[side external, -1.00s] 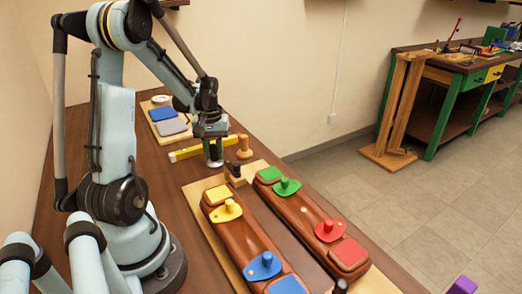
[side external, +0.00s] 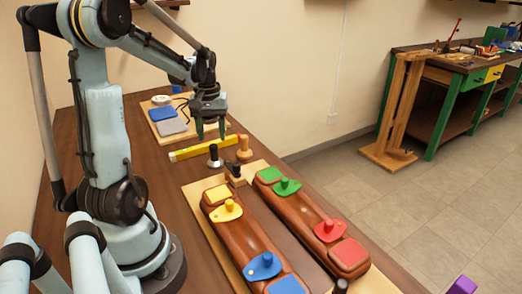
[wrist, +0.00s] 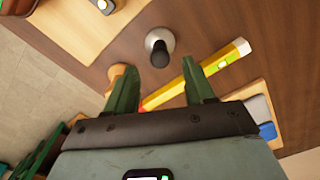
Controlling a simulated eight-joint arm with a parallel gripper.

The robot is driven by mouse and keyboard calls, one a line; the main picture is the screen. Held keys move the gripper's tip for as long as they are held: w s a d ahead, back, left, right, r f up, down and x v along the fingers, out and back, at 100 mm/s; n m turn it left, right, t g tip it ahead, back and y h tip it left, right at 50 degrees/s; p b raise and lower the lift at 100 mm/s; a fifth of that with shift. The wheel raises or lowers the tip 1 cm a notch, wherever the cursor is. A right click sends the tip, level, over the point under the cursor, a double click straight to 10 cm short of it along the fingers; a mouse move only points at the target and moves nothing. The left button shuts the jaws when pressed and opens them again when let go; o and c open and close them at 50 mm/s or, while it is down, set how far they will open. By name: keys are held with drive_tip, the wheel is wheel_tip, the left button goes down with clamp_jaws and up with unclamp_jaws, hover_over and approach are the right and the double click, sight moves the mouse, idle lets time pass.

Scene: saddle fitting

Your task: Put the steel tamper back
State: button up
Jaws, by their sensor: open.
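The steel tamper (side external: 214,156) stands upright on the brown table, with a dark handle on top and a pale round steel base. It also shows in the wrist view (wrist: 160,46), just beyond my fingertips. My gripper (side external: 210,132) is open and empty, above and behind the tamper in the side view. Its two green fingers also show in the wrist view (wrist: 159,68), apart, with nothing between them but table and part of the yellow level.
A yellow level (side external: 188,151) lies beside the tamper, and a wooden knobbed tool (side external: 244,148) stands to its right. A small dark block (side external: 235,174) is in front. Brown saddle pieces with coloured parts lie nearer. A board with blue and grey pads (side external: 172,126) lies behind.

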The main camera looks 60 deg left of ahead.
sight(214, 145)
wheel_tip(214, 145, up, 6)
drive_tip(key=w+d+m+t, duration=0.1)
drive_tip(key=d+m+t, duration=0.2)
drive_tip(key=d, duration=1)
drive_tip(key=w+d+f+m+t, duration=0.1)
drive_tip(key=d+m+t, duration=0.3)
drive_tip(key=d+m, duration=0.5)
drive_tip(key=w+d, duration=0.1)
drive_tip(key=d, duration=0.3)
drive_tip(key=shift+d, duration=0.3)
